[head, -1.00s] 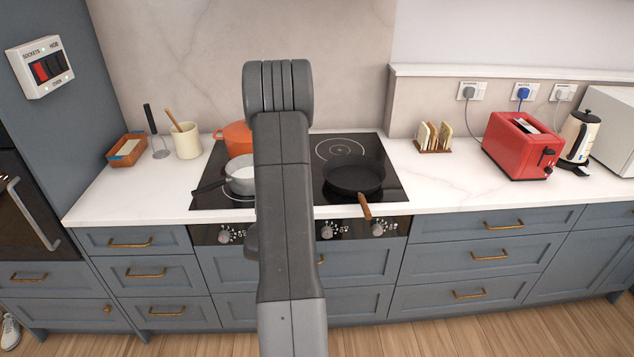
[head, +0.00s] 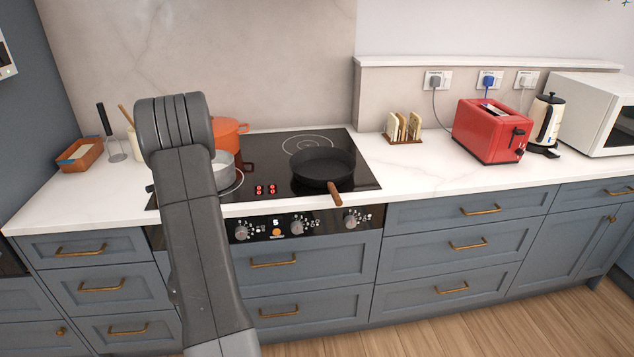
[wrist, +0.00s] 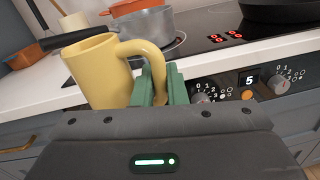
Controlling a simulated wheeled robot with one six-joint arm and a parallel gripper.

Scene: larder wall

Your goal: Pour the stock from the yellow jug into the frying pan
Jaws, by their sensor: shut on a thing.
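The yellow jug (wrist: 98,72) shows in the wrist view, upright or nearly so, in front of the counter edge. My gripper (wrist: 160,88) has its green fingers shut on the jug's handle. Its contents cannot be seen from here. In the head view my arm hides both the gripper and the jug. The black frying pan (head: 324,166) sits on the right front of the hob, its wooden handle pointing to the front. It also shows at the top right of the wrist view (wrist: 280,8), beyond and to the right of the jug.
A grey saucepan (wrist: 146,32) and an orange pot (head: 228,134) stand on the left of the hob (head: 268,150). Red lights glow on the hob, and the knob panel reads 5. A toast rack (head: 403,128), red toaster (head: 487,132) and kettle (head: 545,120) stand right.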

